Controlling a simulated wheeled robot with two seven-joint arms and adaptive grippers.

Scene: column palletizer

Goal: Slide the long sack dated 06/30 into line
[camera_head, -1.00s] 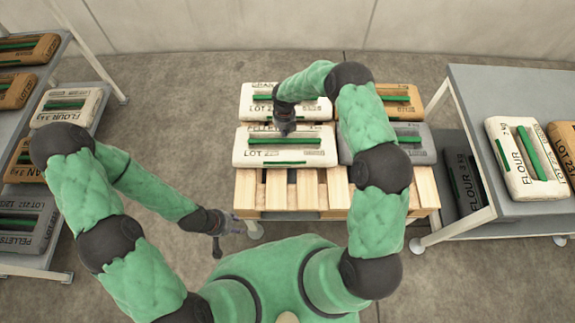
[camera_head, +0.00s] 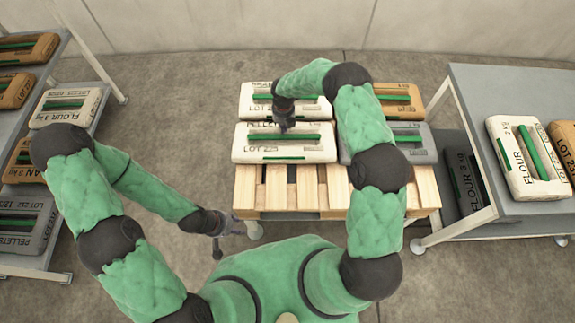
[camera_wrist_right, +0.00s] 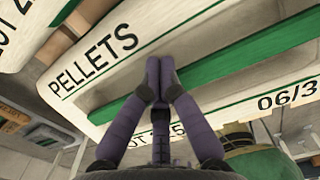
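The long white sack (camera_head: 285,158) printed PELLETS lies at the front left of the pallet's load. In the right wrist view the sack (camera_wrist_right: 115,75) shows its green bar and part of a date, "06/3", cut off by the frame edge. My right gripper (camera_head: 284,124) is over this sack. In the right wrist view its fingertips (camera_wrist_right: 160,75) are together, against or just above the sack, with nothing seen between them. My left gripper (camera_head: 232,226) is low, left of the pallet's front corner and away from the sack; its fingers are too small to read.
A white sack (camera_head: 255,102) lies behind, a brown sack (camera_head: 402,98) at back right and a grey sack (camera_head: 412,142) at front right, all on the wooden pallet (camera_head: 275,190). Shelves with sacks stand left; a grey table (camera_head: 490,95) with sacks stands right.

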